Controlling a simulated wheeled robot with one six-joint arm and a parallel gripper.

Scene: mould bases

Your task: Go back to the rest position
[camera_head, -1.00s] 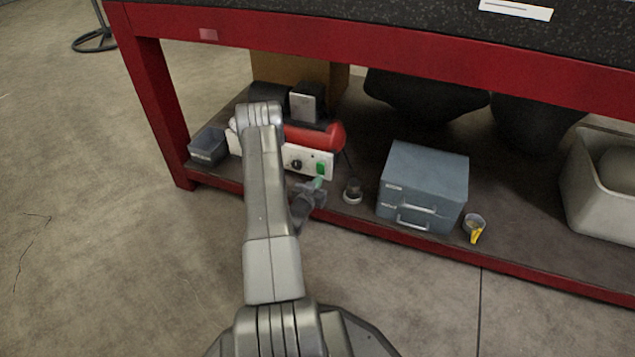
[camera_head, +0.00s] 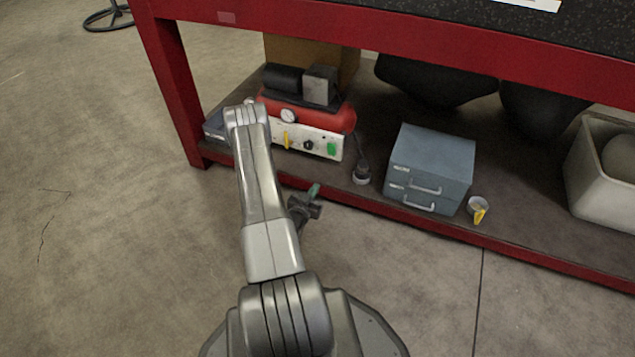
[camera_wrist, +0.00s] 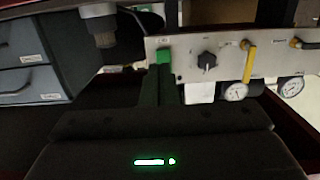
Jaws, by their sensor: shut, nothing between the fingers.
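My gripper (camera_head: 313,190) shows in the head view as a small dark end with green tips, partly beside my forearm. It is shut and empty, in front of the red front edge of the lower shelf (camera_head: 395,208). In the wrist view its dark fingers (camera_wrist: 165,72) stand together, below a white control panel (camera_wrist: 225,55) in the picture. That panel has a green switch, a black knob (camera_wrist: 207,60) and a yellow lever (camera_wrist: 249,62). In the head view the panel (camera_head: 307,142) belongs to a red compressor (camera_head: 340,117), apart from my gripper.
A pale bin (camera_head: 600,190) is at right. The red bench (camera_head: 400,45) overhangs. Floor at left (camera_head: 90,200) is clear.

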